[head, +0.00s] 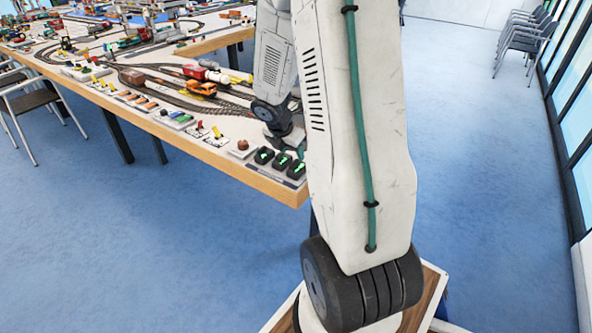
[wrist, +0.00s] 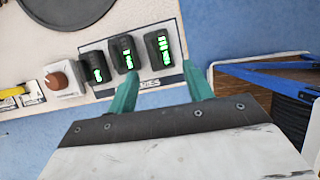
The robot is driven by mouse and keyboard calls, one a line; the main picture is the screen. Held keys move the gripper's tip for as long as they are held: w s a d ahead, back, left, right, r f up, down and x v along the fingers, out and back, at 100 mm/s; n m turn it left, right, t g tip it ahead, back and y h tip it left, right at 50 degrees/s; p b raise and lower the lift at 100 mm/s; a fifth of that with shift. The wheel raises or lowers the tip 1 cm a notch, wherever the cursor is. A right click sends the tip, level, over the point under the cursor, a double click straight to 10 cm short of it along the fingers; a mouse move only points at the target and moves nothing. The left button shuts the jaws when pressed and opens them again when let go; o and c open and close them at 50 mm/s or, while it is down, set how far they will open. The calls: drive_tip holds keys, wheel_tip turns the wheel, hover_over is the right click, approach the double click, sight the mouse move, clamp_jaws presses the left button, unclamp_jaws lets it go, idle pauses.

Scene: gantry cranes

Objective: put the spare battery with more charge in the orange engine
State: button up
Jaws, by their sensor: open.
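Three dark batteries with green charge marks stand in a row on a labelled plate (wrist: 142,84) at the table's corner. In the wrist view, the left battery (wrist: 96,67) shows a small green mark, the middle battery (wrist: 123,53) a larger one, and the right battery (wrist: 158,48) the most green; exact bars are too small to count. They also show in the head view. My gripper (wrist: 163,82) is open and empty, its teal fingers just short of the plate near the middle and right batteries. The orange engine (head: 201,88) stands on the track farther left; its inside is not visible.
A brown knob (wrist: 58,80) on a white base sits left of the batteries. Switches and small coloured parts line the table edge (head: 240,180). A red and white wagon (head: 205,74) stands near the engine. Blue floor lies past the table's corner.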

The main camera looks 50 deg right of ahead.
sight(297, 166)
drive_tip(key=f, duration=0.1)
drive_tip(key=d+f, duration=0.1)
drive_tip(key=f, duration=0.1)
drive_tip(key=shift+d+n, duration=0.2)
drive_tip(key=shift+n, duration=0.1)
drive_tip(key=x, duration=0.5)
drive_tip(key=shift+w+f, duration=0.2)
drive_tip(key=shift+f, duration=0.1)
drive_tip(key=c, duration=1)
drive_tip(key=shift+o, duration=0.2)
drive_tip(key=shift+r, duration=0.15)
